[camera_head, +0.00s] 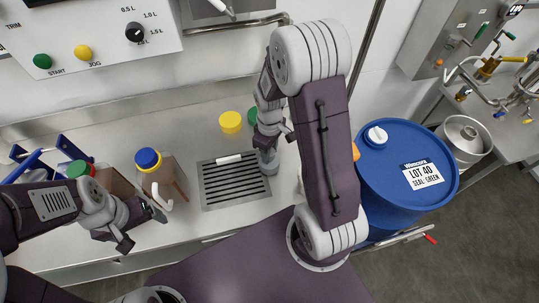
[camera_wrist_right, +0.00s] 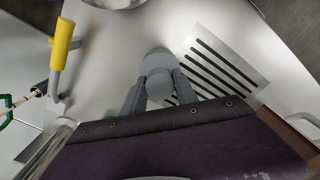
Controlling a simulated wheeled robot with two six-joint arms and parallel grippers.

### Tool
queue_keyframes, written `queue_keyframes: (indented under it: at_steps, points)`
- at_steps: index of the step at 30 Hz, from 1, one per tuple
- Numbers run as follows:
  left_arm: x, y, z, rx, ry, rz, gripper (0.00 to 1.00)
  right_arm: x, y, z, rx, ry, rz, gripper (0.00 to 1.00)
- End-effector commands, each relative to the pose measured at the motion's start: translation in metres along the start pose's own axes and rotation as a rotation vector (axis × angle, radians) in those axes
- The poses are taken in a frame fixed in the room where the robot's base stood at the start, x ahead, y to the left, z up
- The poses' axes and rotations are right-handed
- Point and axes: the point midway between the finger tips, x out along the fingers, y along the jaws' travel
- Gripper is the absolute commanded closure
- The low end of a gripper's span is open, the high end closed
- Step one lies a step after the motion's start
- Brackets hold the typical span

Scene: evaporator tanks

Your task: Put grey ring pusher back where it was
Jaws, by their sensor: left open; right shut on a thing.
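The grey ring pusher (camera_wrist_right: 157,68) is a grey, rounded piece between the two fingers of my right gripper (camera_wrist_right: 158,92) in the right wrist view. In the head view, the right gripper (camera_head: 268,143) points down and is shut on the pusher (camera_head: 269,163), at the right edge of the slotted drain grate (camera_head: 236,192). I cannot tell whether the pusher touches the counter. My left gripper (camera_head: 139,224) is open and empty at the lower left, in front of the bottles.
A yellow cap (camera_head: 231,120) lies behind the grate. A blue drum (camera_head: 408,205) stands at right. A yellow handle (camera_wrist_right: 62,45) shows in the wrist view.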

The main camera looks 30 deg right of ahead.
Motion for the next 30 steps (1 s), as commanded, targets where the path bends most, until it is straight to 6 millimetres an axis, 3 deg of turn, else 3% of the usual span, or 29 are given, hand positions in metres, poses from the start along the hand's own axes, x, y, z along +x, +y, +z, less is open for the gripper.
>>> queue_keyframes:
  at_steps: [3, 14, 15, 17, 26, 30]
  points:
    - [0.004, 0.000, 0.000, 0.000, 0.000, 0.000, 0.16, 0.014, 0.000, 0.000, 0.000, 0.000, 0.000, 1.00]
    - [0.006, 0.000, 0.001, 0.000, 0.000, 0.000, 0.16, 0.018, 0.000, 0.000, 0.000, 0.001, 0.001, 1.00]
    - [0.005, 0.000, 0.001, 0.000, 0.000, 0.000, 0.16, 0.017, 0.000, 0.000, 0.000, 0.001, 0.001, 0.57]
    - [0.005, 0.000, 0.001, 0.000, 0.000, 0.000, 0.16, 0.017, 0.000, 0.000, 0.000, 0.001, 0.001, 0.43]
    - [0.004, 0.000, 0.000, 0.000, 0.000, 0.000, 0.16, 0.015, 0.000, 0.000, 0.000, 0.001, 0.001, 0.43]
    - [-0.003, 0.000, 0.000, 0.000, 0.000, 0.000, 0.16, -0.005, 0.001, -0.001, 0.000, 0.005, 0.004, 0.43]
